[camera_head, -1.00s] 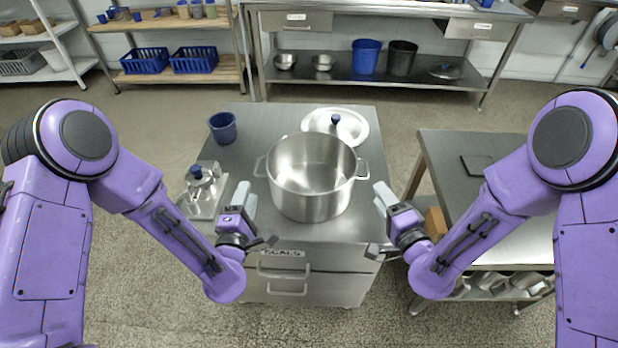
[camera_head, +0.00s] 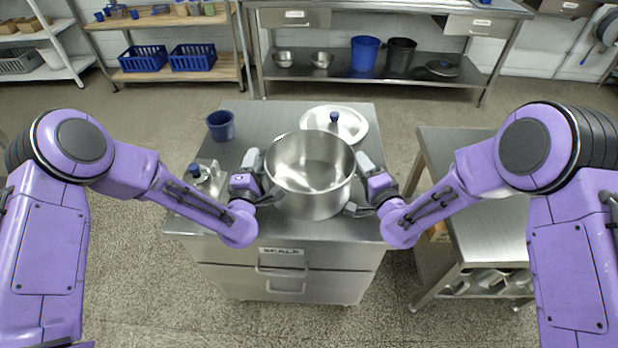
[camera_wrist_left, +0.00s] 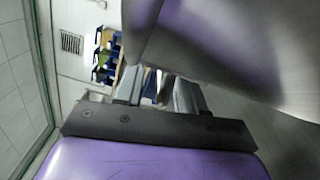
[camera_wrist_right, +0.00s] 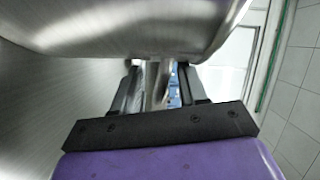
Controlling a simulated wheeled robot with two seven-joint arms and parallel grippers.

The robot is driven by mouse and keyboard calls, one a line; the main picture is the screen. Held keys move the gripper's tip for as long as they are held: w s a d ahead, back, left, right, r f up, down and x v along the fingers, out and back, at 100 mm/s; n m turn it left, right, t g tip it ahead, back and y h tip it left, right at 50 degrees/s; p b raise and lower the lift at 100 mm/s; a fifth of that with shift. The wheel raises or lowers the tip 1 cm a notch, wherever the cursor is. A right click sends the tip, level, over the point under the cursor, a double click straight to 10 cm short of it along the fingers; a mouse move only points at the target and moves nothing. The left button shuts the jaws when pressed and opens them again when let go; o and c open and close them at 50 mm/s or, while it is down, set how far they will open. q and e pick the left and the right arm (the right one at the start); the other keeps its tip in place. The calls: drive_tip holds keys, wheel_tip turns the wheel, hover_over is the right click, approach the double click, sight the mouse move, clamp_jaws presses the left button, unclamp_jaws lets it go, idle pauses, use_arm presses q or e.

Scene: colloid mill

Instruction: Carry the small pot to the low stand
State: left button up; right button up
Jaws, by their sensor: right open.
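The steel pot (camera_head: 312,195) stands upright and uncovered on the steel cabinet top (camera_head: 245,225). My left gripper (camera_head: 257,165) is at the pot's left side; its fingers (camera_wrist_left: 160,92) are apart beside the pot's wall. My right gripper (camera_head: 364,166) is at the right side. In the right wrist view its open fingers (camera_wrist_right: 158,88) have the pot's handle (camera_wrist_right: 160,72) between them. The left handle is mostly hidden in the head view. A lower steel table (camera_head: 495,225) stands to the right, possibly the low stand.
A lid with a blue knob (camera_head: 350,118) lies behind the pot. A blue cup (camera_head: 221,126) stands at the back left, and a small metal device with a blue knob (camera_head: 196,172) is at the left. Open floor (camera_head: 415,100) lies behind the cabinet.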

use_arm(q)
clamp_jaws()
use_arm(e)
clamp_jaws()
use_arm(q)
drive_tip(key=shift+r, duration=0.1)
idle(0.9)
